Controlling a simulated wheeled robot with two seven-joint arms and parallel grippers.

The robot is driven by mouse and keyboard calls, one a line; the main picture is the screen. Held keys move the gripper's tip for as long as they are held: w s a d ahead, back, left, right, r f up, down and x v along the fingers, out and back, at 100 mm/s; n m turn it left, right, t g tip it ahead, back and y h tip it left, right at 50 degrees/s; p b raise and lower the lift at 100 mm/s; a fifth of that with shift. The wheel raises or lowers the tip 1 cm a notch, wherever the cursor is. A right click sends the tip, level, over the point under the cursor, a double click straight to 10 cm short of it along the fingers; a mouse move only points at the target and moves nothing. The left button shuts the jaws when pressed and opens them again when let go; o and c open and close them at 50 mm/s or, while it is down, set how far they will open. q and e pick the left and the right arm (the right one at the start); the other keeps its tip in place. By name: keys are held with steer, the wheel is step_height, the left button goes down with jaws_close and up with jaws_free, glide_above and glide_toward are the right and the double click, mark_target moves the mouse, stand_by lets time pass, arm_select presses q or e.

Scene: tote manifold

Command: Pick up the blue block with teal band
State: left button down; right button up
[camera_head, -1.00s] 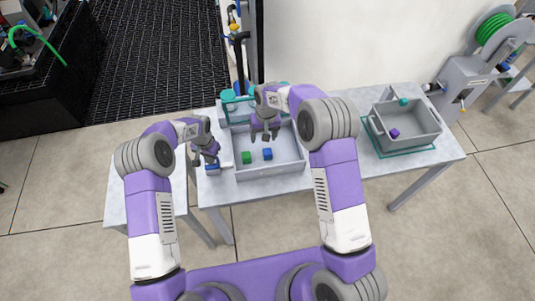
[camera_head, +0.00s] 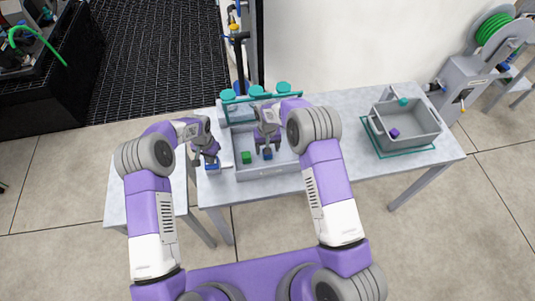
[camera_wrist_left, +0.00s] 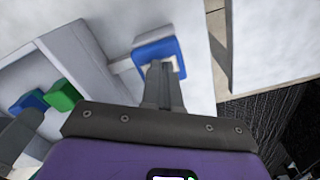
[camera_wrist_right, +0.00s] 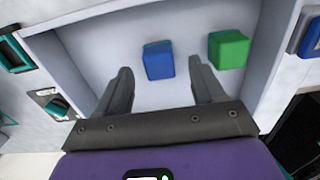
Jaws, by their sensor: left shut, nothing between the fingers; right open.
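The blue block (camera_head: 268,156) stands on the floor of the grey tote (camera_head: 282,169). In the right wrist view the blue block (camera_wrist_right: 158,64) shows a thin teal edge along its top. My right gripper (camera_head: 268,149) is open above it; in its wrist view the block lies between and just beyond the fingertips, not clasped. My left gripper (camera_head: 211,161) is shut and empty. Its fingertips (camera_wrist_left: 163,68) are over a blue-and-white fixture (camera_wrist_left: 152,48) on the table beside the tote; I cannot tell if they touch it.
A green block (camera_wrist_right: 228,50) sits in the same tote, beside the blue block. A second grey tote (camera_head: 412,142) at right has a purple block (camera_head: 394,133) and a teal piece (camera_head: 403,101). Teal round-topped parts (camera_head: 256,91) stand behind the first tote.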

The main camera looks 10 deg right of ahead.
step_height(320, 180, down, 2)
steer(key=shift+f, duration=0.25)
steer(key=c, duration=1.1)
steer(key=shift+r, duration=0.15)
step_height(320, 180, up, 13)
steer(key=shift+f, duration=0.1)
steer(key=shift+c, duration=0.2)
steer(key=s, duration=0.9)
arm_select(q)
steer(key=shift+r, duration=2.5)
arm_select(e)
steer(key=shift+s, duration=2.65)
arm_select(q)
steer(key=shift+r, duration=0.1)
